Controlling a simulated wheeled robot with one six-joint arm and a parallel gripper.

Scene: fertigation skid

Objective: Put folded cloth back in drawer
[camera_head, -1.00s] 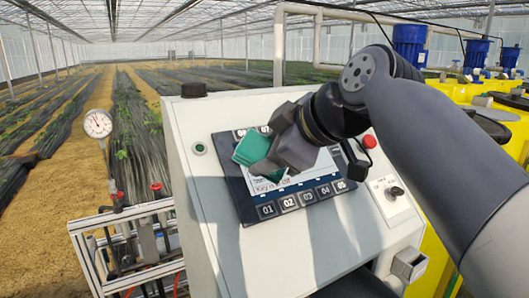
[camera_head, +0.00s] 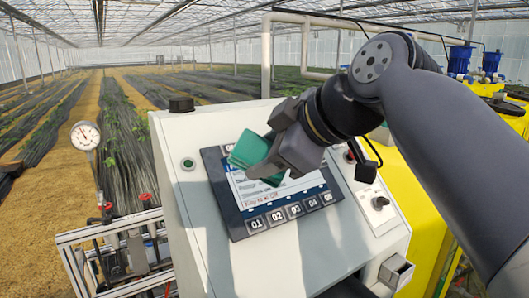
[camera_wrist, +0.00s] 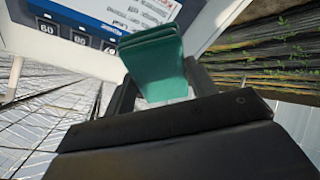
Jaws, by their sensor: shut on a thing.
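The folded green cloth (camera_head: 250,153) is held in my gripper (camera_head: 266,165), in front of the control panel's screen. In the wrist view the cloth (camera_wrist: 157,65) sticks out from between the jaws (camera_wrist: 160,92), its folded layers showing at the top edge. My gripper is shut on it.
The white cabinet (camera_head: 215,245) has a screen with numbered buttons (camera_head: 275,217), a black knob (camera_head: 380,202) and a green button (camera_head: 188,163). A gauge (camera_head: 86,136) and a pipe frame (camera_head: 105,235) stand at left. Yellow tanks (camera_head: 418,215) stand at right.

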